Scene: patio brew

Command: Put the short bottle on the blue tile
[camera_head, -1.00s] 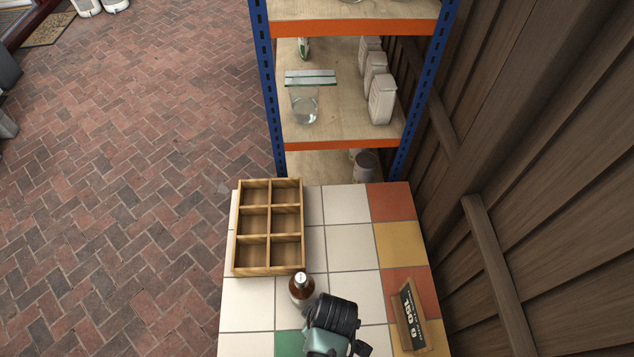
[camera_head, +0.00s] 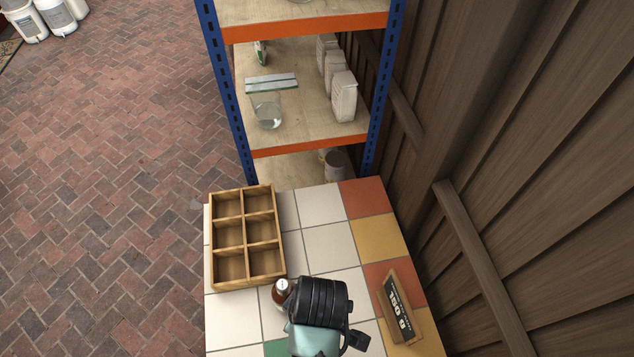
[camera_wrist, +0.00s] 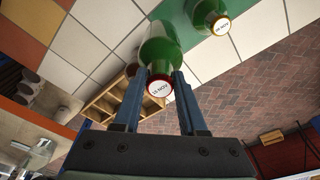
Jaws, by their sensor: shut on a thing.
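My gripper (camera_wrist: 159,100) is shut on a green glass bottle (camera_wrist: 160,46), held at its neck in the wrist view. Its white cap has a red rim and dark print. In the head view my black and teal wrist hides the fingers and this bottle. A second green bottle (camera_wrist: 208,12), its cap yellow-rimmed, stands on a green tile in the wrist view, partly cut off. I cannot tell which bottle is shorter. A brown bottle (camera_head: 280,296) with a white cap stands beside my wrist, partly hidden. No blue tile shows in either view.
A wooden crate (camera_head: 214,237) with empty compartments stands on the tiled table, left of the brown bottle. A dark sign (camera_head: 398,311) stands at the right. A shelf rack (camera_head: 305,145) is behind the table. White tiles (camera_head: 332,246) between are bare. A wooden wall closes the right side.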

